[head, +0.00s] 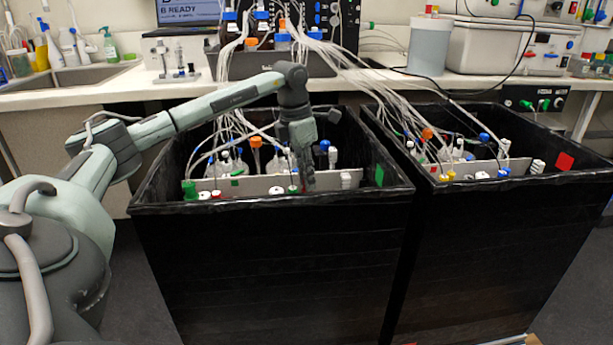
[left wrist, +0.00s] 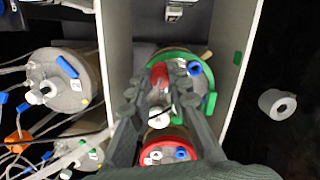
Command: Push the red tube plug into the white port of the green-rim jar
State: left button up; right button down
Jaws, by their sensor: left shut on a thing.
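My left gripper (head: 308,182) reaches down into the left black box, over its front row. In the left wrist view its fingertips (left wrist: 169,76) are closed together above the green-rim jar (left wrist: 186,113). The red tube plug (left wrist: 158,72) shows at the fingertips, held between them and partly covered. The green rim shows around the fingers, with a blue cap (left wrist: 194,68) on the jar's lid. My right gripper is in neither view.
A red-rim jar (left wrist: 185,142) stands close to the green-rim jar. White dividers (left wrist: 226,75) flank this row. More jars (left wrist: 62,80) with tubes stand to the left. A second black box (head: 500,235) stands to the right. White tubes (head: 345,65) hang from the bench behind.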

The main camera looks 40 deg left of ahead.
pick_arm(q)
jog(key=shift+f, duration=0.5)
dwell(0.3)
jog(key=o, duration=0.9)
jog(key=shift+c, duration=0.2)
notch_tip(320, 180, up, 12)
jog(key=s, duration=0.1)
jog(key=shift+s+a, duration=0.3)
jog(key=shift+a, duration=0.1)
